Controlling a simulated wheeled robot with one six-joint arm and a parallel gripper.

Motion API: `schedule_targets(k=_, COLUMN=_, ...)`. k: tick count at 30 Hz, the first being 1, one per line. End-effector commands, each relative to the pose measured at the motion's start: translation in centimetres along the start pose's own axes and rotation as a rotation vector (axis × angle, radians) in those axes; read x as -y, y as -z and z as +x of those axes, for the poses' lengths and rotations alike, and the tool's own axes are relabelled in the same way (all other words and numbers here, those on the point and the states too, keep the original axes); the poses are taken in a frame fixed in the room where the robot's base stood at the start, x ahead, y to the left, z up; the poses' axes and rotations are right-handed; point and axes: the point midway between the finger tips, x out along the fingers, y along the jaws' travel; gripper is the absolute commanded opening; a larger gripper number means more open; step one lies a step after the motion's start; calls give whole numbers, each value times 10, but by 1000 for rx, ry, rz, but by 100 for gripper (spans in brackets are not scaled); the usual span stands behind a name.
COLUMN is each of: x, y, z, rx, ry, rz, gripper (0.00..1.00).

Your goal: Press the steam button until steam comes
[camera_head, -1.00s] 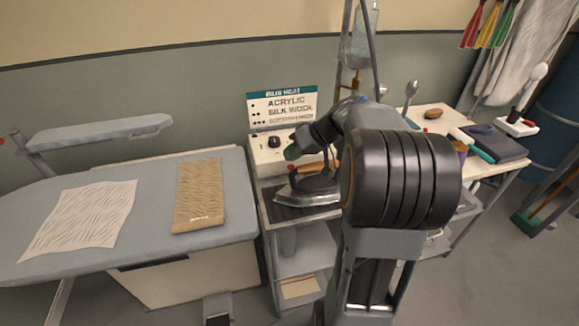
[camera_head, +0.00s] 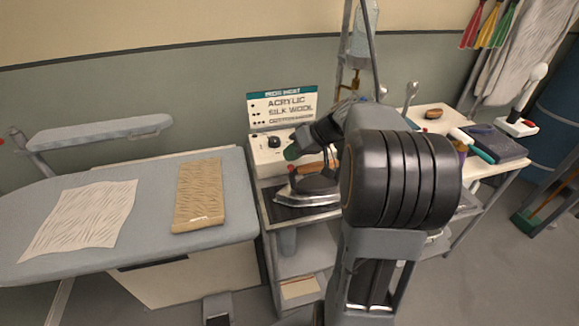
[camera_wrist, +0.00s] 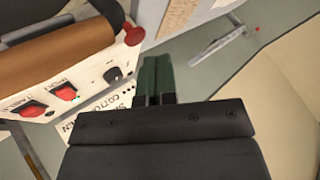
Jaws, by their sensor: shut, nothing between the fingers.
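My gripper (camera_wrist: 157,78) has dark green fingers and is shut and empty. In the head view the green fingertips (camera_head: 292,152) are above the front of the white control box (camera_head: 268,160). In the wrist view a round red button (camera_wrist: 134,36) is left of and above the fingers, apart from them. A black knob (camera_wrist: 113,75) and two red rocker switches (camera_wrist: 66,92) (camera_wrist: 33,108) are on the white box. The iron (camera_head: 306,195) rests on a dark pad. I see no steam.
The sign (camera_head: 283,103) stands behind the box. An ironing board (camera_head: 150,235) with a pale cloth (camera_head: 80,215) and a tan cloth (camera_head: 199,195) is on the left. A side table (camera_head: 495,175) with several items is on the right. My arm hides part of the cart.

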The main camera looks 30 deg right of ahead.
Motion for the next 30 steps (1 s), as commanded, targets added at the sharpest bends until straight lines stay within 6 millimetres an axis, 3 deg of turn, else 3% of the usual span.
schedule_targets(k=30, x=-4, y=-5, z=5, rx=0, ry=0, rz=0, gripper=0)
